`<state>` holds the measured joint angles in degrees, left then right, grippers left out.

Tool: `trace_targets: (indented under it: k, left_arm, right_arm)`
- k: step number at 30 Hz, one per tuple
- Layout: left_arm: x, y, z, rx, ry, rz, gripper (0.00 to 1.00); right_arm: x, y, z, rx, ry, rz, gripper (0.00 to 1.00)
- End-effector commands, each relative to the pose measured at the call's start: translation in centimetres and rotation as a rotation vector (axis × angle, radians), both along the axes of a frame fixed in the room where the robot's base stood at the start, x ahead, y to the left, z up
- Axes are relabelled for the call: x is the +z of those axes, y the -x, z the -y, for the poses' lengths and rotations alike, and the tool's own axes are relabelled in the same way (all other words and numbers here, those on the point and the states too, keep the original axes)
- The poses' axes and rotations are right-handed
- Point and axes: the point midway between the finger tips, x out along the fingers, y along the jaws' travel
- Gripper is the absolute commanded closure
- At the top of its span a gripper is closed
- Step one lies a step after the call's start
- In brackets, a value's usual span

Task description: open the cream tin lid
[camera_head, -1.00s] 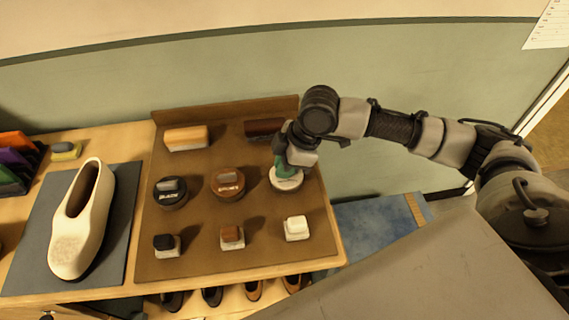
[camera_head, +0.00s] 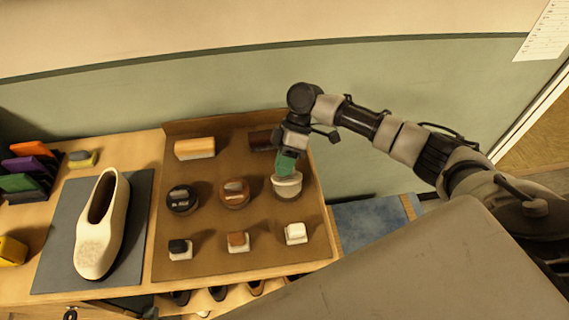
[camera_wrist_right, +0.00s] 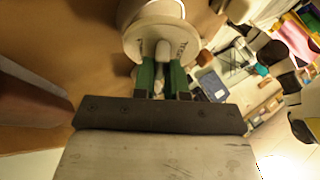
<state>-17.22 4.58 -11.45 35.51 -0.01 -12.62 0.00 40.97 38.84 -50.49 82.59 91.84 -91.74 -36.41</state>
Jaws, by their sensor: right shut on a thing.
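The cream tin (camera_head: 288,192) stands in the right column of the brown board. Its pale lid (camera_head: 286,180) sits over it and looks slightly raised; I cannot tell whether they still touch. My right gripper (camera_head: 286,167), with green fingers, is above the tin and shut on the lid's knob. In the right wrist view, the green fingers (camera_wrist_right: 163,76) lie on both sides of the knob (camera_wrist_right: 163,50), with the round lid (camera_wrist_right: 185,40) behind it. Most of the tin is hidden there. My left gripper is not in view.
A brown tin (camera_head: 234,195) and a black tin (camera_head: 182,200) stand to the left on the board (camera_head: 210,255). Small daubers, including a white-topped one (camera_head: 296,233), stand in front. A tan brush (camera_head: 194,149) and a dark brush (camera_head: 260,140) lie behind. A cream shoe (camera_head: 100,230) rests on a grey mat.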

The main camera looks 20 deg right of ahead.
Motion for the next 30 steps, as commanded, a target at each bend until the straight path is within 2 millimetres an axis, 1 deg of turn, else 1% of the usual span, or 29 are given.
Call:
trace_targets:
  k: [7,20,21,25,30]
  left_arm:
    - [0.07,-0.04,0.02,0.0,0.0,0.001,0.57]
    - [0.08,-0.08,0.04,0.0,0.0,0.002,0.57]
    - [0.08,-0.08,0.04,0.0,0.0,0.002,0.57]
    - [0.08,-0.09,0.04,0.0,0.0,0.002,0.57]
    - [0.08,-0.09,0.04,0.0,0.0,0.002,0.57]
  right_arm:
    - [0.16,-0.42,0.07,0.0,-0.018,-0.056,1.0]
    - [0.18,-0.46,0.1,0.0,-0.02,-0.064,1.0]
    - [0.18,-0.46,0.1,0.0,-0.02,-0.064,0.81]
    - [0.16,-0.44,0.11,-0.001,-0.019,-0.064,0.62]
    - [0.12,-0.41,0.11,0.0,-0.018,-0.065,0.62]
